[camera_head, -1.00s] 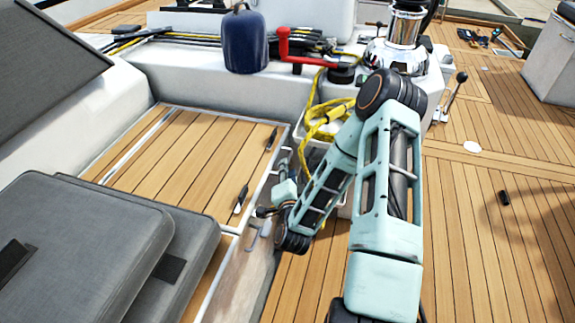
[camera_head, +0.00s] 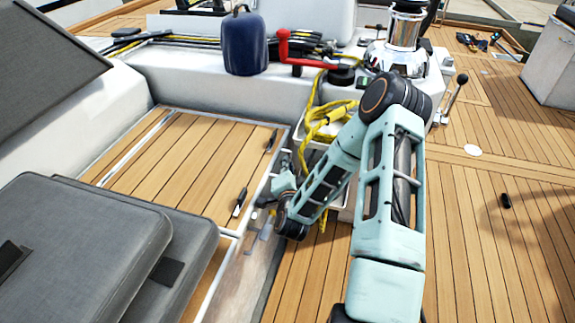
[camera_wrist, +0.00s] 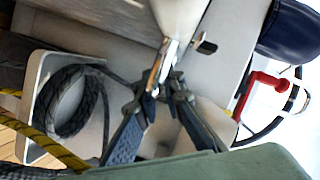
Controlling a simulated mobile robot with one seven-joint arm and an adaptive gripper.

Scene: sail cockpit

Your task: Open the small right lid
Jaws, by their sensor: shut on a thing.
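My gripper (camera_wrist: 166,88) is at the top right of the bench side in the head view, where my own wrist partly hides it. In the wrist view its dark fingers meet on a narrow shiny metal piece (camera_wrist: 157,67). A pale, glossy tapering part rises just above that piece; I cannot tell whether it belongs to the small right lid. A slatted wooden lid (camera_head: 190,150) lies flat on the bench in the head view, with two black latches (camera_head: 240,202) (camera_head: 271,141) along its right edge. I cannot clearly make out the small right lid.
A white bin (camera_wrist: 35,75) with coiled black rope (camera_wrist: 75,105) and yellow rope (camera_wrist: 58,148) is beside my gripper. A red winch handle (camera_head: 284,46) and a blue fender (camera_head: 244,45) stand behind. Grey cushions (camera_head: 80,240) lie at left. The right deck is mostly clear.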

